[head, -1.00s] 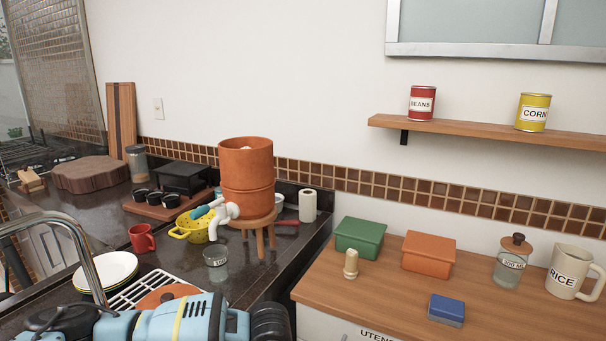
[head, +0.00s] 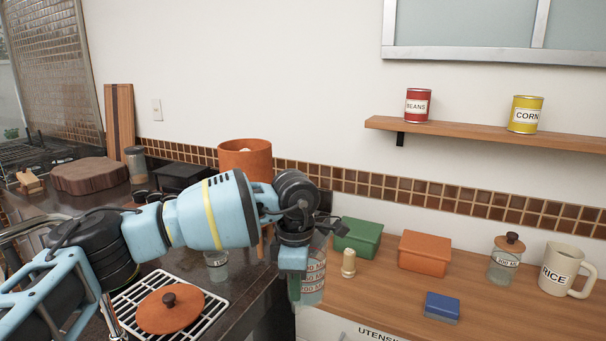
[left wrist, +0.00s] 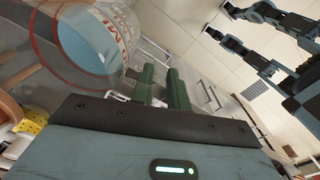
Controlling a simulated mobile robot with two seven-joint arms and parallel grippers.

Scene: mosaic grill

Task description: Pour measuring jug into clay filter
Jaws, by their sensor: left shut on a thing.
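The clear measuring jug (head: 314,277), with lines of markings and pale blue liquid, is upright beyond the dark counter's right edge. My left gripper (head: 297,262) is shut on it. In the left wrist view the jug (left wrist: 88,42) shows its round red rim and the liquid inside, by my green fingers (left wrist: 162,88). The terracotta clay filter (head: 246,157) stands at the back of the dark counter, left of the jug. I cannot make out my right gripper.
A clay lid (head: 170,309) lies on a white rack (head: 205,322). A small glass (head: 217,266) stands below my arm.

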